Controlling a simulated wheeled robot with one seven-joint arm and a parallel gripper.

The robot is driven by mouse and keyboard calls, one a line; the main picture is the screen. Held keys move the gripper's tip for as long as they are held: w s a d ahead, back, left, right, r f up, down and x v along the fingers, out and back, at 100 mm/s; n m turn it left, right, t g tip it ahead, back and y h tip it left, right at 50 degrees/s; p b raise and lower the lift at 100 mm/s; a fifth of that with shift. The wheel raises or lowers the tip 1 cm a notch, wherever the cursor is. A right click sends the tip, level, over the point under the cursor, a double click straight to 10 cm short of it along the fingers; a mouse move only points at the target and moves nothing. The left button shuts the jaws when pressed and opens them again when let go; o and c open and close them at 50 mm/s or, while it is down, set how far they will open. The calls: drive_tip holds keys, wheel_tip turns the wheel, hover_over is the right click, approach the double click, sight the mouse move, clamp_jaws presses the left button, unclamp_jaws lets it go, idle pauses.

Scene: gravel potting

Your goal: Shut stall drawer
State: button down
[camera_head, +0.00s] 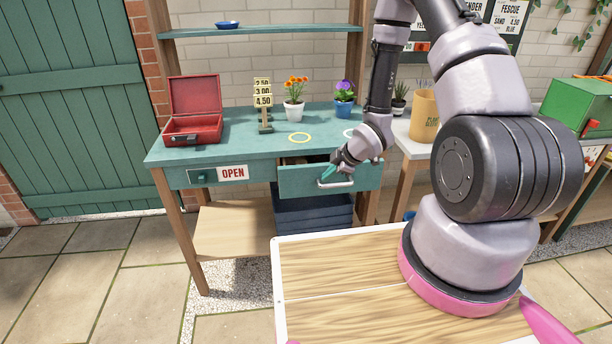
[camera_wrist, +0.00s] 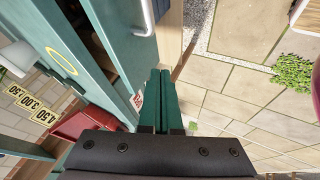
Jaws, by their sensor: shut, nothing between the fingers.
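The green stall (camera_head: 225,149) has a drawer (camera_head: 296,183) under the right part of its top. The drawer is pulled out, with a gap showing behind its front. Its pale bar handle (camera_head: 338,184) also shows at the top of the wrist view (camera_wrist: 148,18). My gripper (camera_head: 328,173) is in front of the drawer, close to the handle; I cannot tell if it touches. In the wrist view its green fingers (camera_wrist: 160,88) are together and empty, beside the drawer front. The drawer's inside is mostly hidden.
On the stall top stand a red cash box (camera_head: 194,122), a price sign (camera_head: 264,105), an orange flower pot (camera_head: 294,107) and a purple flower pot (camera_head: 344,104). Dark crates (camera_head: 313,214) sit below.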

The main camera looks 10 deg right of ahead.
sight(297, 178)
drive_tip(key=x, duration=0.3)
drive_tip(key=w+x, duration=0.1)
drive_tip(key=x, duration=0.3)
drive_tip(key=w+r+x, duration=0.1)
drive_tip(key=x, duration=0.3)
drive_tip(key=shift+d, duration=0.2)
drive_tip(key=shift+w, duration=0.7)
drive_tip(key=shift+w, duration=0.1)
drive_tip(key=w, duration=0.8)
drive_tip(key=shift+f, duration=0.1)
drive_tip(key=shift+w, duration=0.35)
